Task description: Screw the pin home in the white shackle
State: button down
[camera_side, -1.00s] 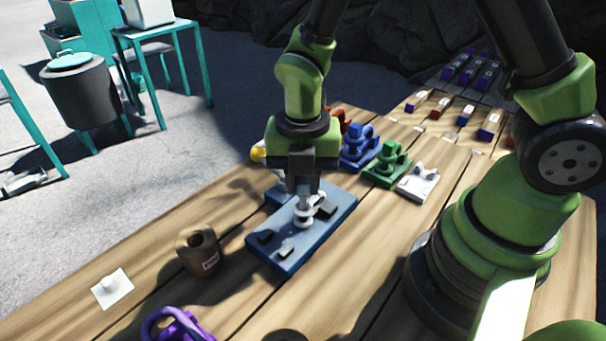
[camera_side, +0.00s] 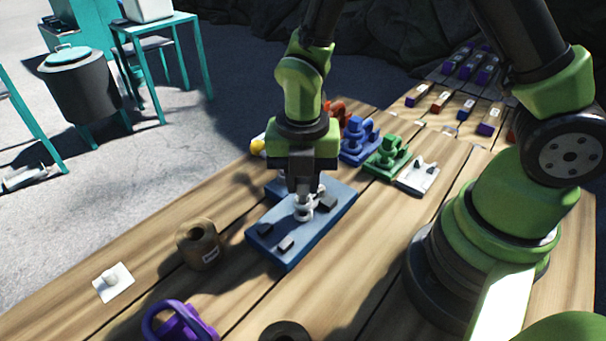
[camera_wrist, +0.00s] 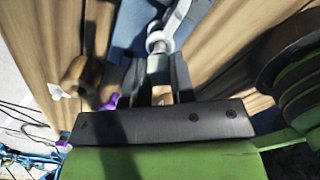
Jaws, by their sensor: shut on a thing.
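The white shackle (camera_side: 308,208) sits on the blue fixture board (camera_side: 275,250), directly below my gripper (camera_side: 303,196). In the wrist view the pale shackle (camera_wrist: 176,28) shows ahead of the jaws. My gripper (camera_wrist: 160,75) points down at it and is shut on the pin (camera_wrist: 157,62), whose pale shaft and round collar show between the fingers. The pin is close against the shackle. How deep it sits in the shackle cannot be told.
A brown spool (camera_side: 200,245) and a white plate with a knob (camera_side: 113,282) stand at left. A purple shackle (camera_side: 180,322) lies in front. Blue (camera_side: 360,142) and green (camera_side: 387,156) shackles and a white stand (camera_side: 418,177) are behind right.

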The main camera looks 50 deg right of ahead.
jog(key=shift+f, duration=0.4)
